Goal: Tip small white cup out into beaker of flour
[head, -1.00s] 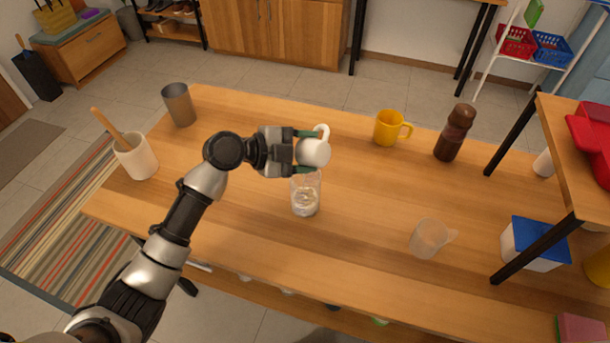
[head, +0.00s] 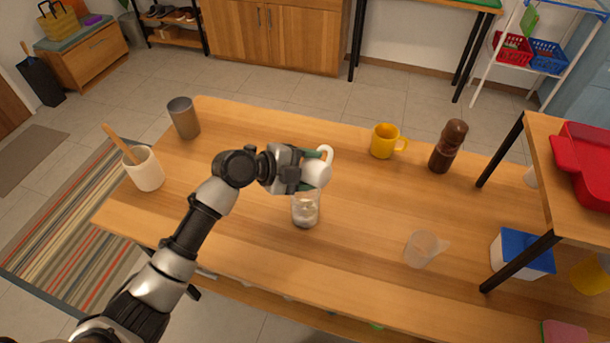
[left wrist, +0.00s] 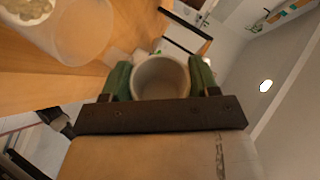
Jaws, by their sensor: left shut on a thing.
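My left gripper (head: 308,170) is shut on the small white cup (head: 317,174), with green fingers on either side of it. The cup is held tilted just above the clear beaker (head: 306,212), and its handle points to the back. The beaker stands upright on the table with pale flour low inside; the cup and gripper hide part of its rim. In the left wrist view the cup (left wrist: 160,78) shows its open mouth between the fingers, and I see no contents in it. The beaker (left wrist: 82,32) is at the upper left there. My right gripper is not in view.
On the wooden table (head: 200,258) stand a grey metal cup (head: 184,119), a white crock (head: 145,170) with a wooden utensil, a yellow mug (head: 383,142), a brown grinder (head: 448,147) and a clear jug (head: 422,249). A raised shelf (head: 545,165) stands at the right.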

